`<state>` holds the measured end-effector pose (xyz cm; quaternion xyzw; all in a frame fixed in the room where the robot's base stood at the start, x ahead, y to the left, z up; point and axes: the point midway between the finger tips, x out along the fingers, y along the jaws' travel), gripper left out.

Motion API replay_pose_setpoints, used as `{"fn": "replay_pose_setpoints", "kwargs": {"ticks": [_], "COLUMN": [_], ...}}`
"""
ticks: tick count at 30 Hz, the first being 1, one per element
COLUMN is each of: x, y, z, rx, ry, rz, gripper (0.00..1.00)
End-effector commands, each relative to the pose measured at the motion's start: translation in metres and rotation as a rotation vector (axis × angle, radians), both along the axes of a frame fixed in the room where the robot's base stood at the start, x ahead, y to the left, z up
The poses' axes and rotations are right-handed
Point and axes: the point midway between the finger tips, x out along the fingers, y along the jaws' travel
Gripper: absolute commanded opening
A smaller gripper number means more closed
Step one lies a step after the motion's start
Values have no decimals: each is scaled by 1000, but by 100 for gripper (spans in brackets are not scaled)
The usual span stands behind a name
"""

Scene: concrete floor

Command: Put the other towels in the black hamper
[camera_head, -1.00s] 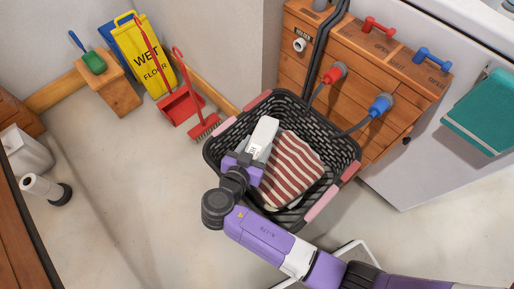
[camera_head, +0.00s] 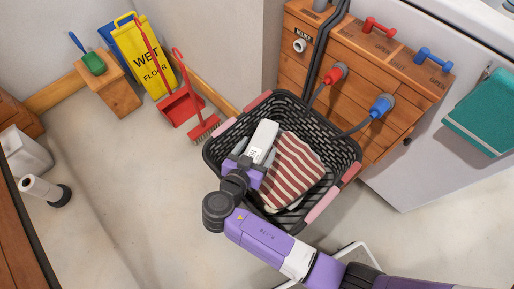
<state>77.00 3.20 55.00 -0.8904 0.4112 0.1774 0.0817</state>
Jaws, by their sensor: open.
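The black hamper (camera_head: 333,145) is a slatted basket with pink handles, standing in the middle of the view. A red-and-white striped towel (camera_head: 293,168) lies inside it, with some pale and grey cloth partly showing around it. My gripper (camera_head: 262,145) is over the left part of the hamper, beside the striped towel. It is open, and its fingertips are largely hidden by its own body. A teal towel (camera_head: 484,112) hangs on the white appliance front at the right.
A wooden panel (camera_head: 345,75) with red and blue taps and hoses stands behind the hamper. A yellow wet-floor sign (camera_head: 146,58), a red dustpan (camera_head: 181,108) and a brush are at the back left. A paper roll (camera_head: 40,187) stands at far left. The floor left of the hamper is clear.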

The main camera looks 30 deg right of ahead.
Motion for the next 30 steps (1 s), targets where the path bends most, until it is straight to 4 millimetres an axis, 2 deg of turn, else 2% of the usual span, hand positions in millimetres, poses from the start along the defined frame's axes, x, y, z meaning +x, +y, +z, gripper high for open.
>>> {"fn": "replay_pose_setpoints", "kwargs": {"ticks": [5, 15, 19, 30], "x": [-9, -50, -62, -72], "y": [11, 60, 74, 85], "z": [8, 35, 42, 48], "rx": [0, 1, 0, 0], "ry": [0, -1, 0, 0], "rz": [3, 5, 4, 0], "gripper": [76, 76, 76, 76]}}
